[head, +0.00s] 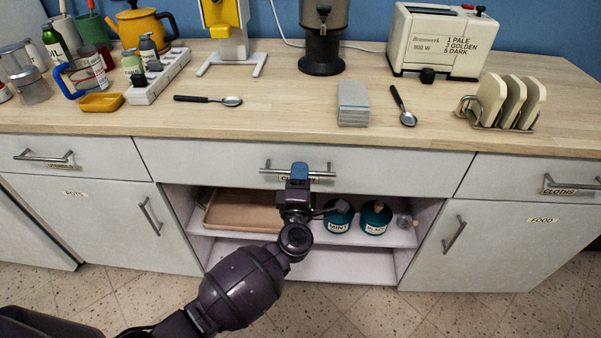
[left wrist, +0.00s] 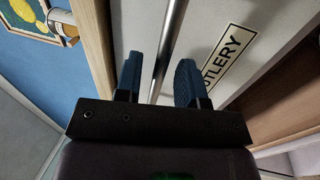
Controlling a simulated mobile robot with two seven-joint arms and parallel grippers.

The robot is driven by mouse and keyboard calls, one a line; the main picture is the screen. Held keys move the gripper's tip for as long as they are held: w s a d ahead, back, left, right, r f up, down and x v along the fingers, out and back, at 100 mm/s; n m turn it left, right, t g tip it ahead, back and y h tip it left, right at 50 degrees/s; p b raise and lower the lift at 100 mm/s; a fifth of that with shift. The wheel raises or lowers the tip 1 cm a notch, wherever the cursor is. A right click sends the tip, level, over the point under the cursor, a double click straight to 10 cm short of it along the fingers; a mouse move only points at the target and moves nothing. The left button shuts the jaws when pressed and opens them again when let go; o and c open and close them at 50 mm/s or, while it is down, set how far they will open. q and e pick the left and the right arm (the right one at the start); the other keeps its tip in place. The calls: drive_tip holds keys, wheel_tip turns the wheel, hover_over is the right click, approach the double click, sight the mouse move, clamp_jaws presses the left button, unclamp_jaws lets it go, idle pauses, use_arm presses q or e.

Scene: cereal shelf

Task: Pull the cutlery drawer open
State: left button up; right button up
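The cutlery drawer (head: 215,163) is the wide pale front under the middle of the worktop. It looks shut, about flush with the fronts beside it. Its metal bar handle (head: 325,174) runs across the front, with the cutlery label just below, partly hidden by my gripper. My left gripper (head: 299,168) is at the middle of this handle. In the left wrist view its two blue fingers are apart, and the handle bar (left wrist: 168,42) passes between them with gaps showing on both sides. The cutlery label (left wrist: 229,57) lies beside one finger. My right gripper is not in view.
Below the drawer is an open shelf (head: 225,243) with a tray (head: 240,212) and two dark teal tins (head: 375,217). Drawers with handles flank it on the left (head: 100,158) and right (head: 530,187). The worktop holds a toaster (head: 440,42), spoons and a toast rack (head: 502,113).

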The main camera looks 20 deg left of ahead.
use_arm(q)
drive_tip(key=shift+w+a+r, duration=0.1)
drive_tip(key=shift+w+a, duration=0.05)
drive_tip(key=shift+w, duration=0.2)
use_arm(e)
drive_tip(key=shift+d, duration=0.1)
use_arm(q)
clamp_jaws()
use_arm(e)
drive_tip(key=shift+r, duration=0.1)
